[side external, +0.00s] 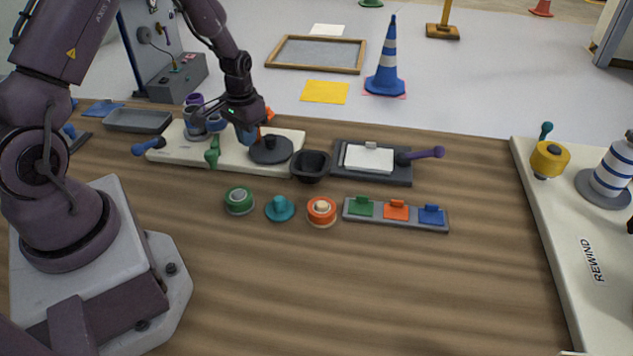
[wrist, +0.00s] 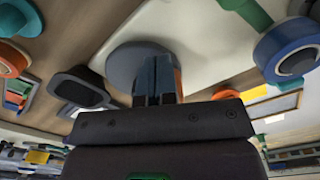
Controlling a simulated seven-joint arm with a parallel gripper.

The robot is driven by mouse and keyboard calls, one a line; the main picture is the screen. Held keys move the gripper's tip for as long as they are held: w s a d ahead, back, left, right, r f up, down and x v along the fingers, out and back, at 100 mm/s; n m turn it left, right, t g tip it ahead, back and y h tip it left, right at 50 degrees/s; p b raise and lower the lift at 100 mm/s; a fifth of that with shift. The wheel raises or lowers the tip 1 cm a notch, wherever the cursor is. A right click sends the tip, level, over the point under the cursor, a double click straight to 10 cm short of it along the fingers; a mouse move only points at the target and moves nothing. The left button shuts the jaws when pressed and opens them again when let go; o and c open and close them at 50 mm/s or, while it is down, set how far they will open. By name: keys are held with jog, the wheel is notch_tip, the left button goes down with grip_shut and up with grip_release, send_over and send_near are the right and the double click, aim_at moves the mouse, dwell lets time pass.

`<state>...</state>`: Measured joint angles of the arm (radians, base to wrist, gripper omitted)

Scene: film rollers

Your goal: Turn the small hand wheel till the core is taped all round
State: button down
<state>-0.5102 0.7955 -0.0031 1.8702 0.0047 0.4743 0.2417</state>
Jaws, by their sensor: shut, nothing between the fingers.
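A cream board (side external: 170,157) at the back left of the table carries the rollers and handles. A dark round disc with a black knob (side external: 270,150) lies at its right end, and a grey disc shows behind my fingertips in the wrist view (wrist: 124,66). I cannot tell whether it is the small hand wheel. My gripper (side external: 245,140) is shut and empty beside the disc; any contact is unclear. Tape coverage on any core is not visible.
A black cup (side external: 311,168) and a clipboard tray (side external: 368,158) stand right of the board. Nearer are a green roll (side external: 239,200), a teal knob (side external: 280,208), an orange roll (side external: 321,211) and a clip strip (side external: 396,212). A REWIND board (side external: 560,215) is at right. The front table is clear.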

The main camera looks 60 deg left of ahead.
jog(key=shift+s+d+r, duration=0.1)
jog(key=shift+s+d, duration=0.05)
jog(key=shift+s, duration=0.4)
notch_tip(320, 180, up, 7)
dwell(0.5)
jog(key=s+d+r+m+t, duration=0.1)
jog(key=s+d+r+t, duration=0.1)
jog(key=s+d+r, duration=0.5)
jog(key=s+d+r+m+t, duration=0.2)
jog(key=s+d+r, duration=0.5)
jog(key=d+r, duration=0.5)
notch_tip(320, 180, up, 3)
jog(key=shift+r+t, duration=0.2)
jog(key=shift+t, duration=0.6)
